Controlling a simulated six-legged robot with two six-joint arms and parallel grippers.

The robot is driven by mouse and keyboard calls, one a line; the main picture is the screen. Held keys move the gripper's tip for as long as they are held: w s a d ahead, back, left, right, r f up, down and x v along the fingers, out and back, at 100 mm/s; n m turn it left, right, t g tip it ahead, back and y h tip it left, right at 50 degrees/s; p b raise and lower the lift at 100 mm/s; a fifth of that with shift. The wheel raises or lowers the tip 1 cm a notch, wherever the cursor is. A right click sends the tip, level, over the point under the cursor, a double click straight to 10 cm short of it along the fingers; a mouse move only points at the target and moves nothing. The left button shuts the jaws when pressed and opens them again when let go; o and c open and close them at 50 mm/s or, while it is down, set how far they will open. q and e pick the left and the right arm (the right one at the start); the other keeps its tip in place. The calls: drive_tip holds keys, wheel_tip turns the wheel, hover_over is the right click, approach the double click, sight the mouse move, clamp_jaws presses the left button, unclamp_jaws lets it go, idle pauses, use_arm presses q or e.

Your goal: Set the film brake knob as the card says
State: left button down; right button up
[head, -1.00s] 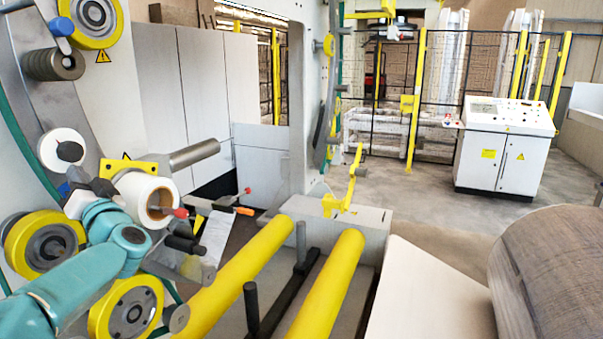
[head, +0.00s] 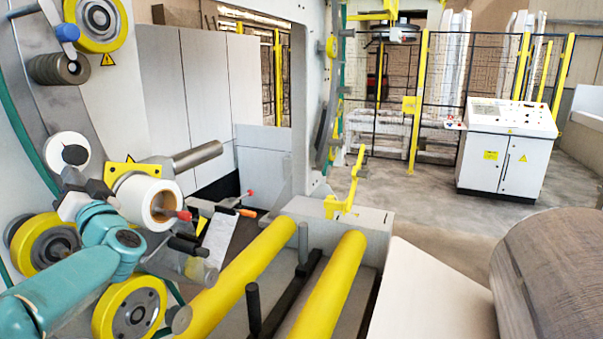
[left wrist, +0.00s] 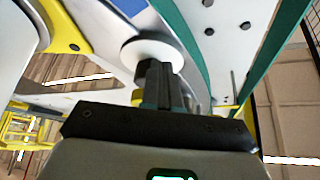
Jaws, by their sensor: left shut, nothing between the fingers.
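A white disc (head: 60,148) with a dark knob (head: 75,154) at its middle stands on the machine's face at the left of the head view. My left gripper (head: 73,174) is just below it, shut and empty, its dark fingers pointing towards the disc. In the left wrist view the shut fingers (left wrist: 155,70) overlap a white disc (left wrist: 150,50); whether they touch it I cannot tell. No readable card or dial marks show. My right gripper is out of view.
Yellow-rimmed wheels (head: 132,308) are close below my left arm. Yellow rollers (head: 330,285) run across the lower middle. A large brown coil (head: 560,270) is at the lower right. A control desk (head: 500,150) stands on open floor behind.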

use_arm(q)
drive_tip(key=s+d+b, duration=0.2)
drive_tip(key=d+b, duration=0.1)
drive_tip(key=d, duration=0.2)
drive_tip(key=shift+s+d+f, duration=0.15)
drive_tip(key=shift+s+f, duration=0.15)
drive_tip(key=shift+s, duration=0.1)
idle(0.3)
